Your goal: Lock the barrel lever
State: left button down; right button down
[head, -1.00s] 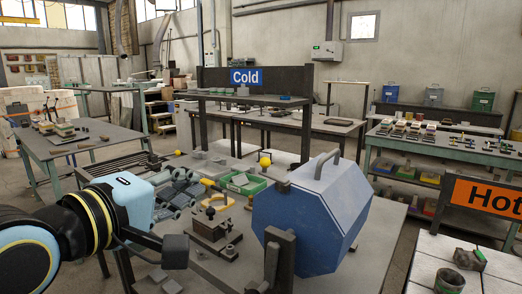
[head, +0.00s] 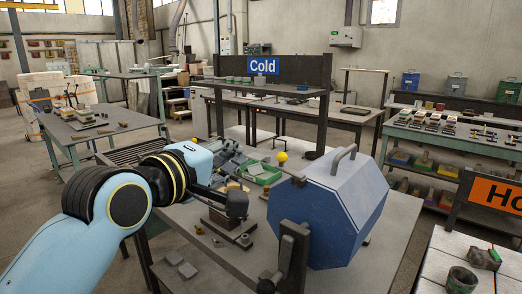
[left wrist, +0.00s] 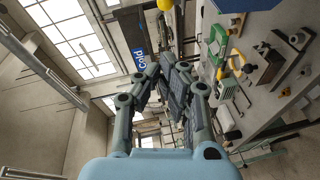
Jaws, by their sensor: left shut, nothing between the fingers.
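The blue eight-sided barrel (head: 335,205) with a grey handle (head: 342,158) on top stands on the grey workbench, held at its near side by a dark upright bracket (head: 292,255). A yellow ball knob (head: 282,157) shows just behind the barrel's left side; I cannot tell whether it belongs to the barrel lever. My left gripper (head: 236,205) is left of the barrel, above the bench and apart from the barrel. Its fingers also show in the left wrist view (left wrist: 165,75), shut and empty. My right gripper is not in view.
A dark clamp block (head: 228,228) sits on the bench below my left gripper. A green bin (head: 264,174) lies behind it. The orange Hot sign (head: 495,193) and a white-topped table (head: 425,285) are at the right. The bench's front is mostly clear.

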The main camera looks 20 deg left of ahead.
pick_arm(q)
jog(key=w+d+f, duration=0.1)
jog(key=w+d, duration=0.2)
jog(key=w, duration=0.2)
jog(key=shift+w+d+f+p, duration=0.15)
jog(key=shift+d+p, duration=0.05)
jog(key=shift+p, duration=0.2)
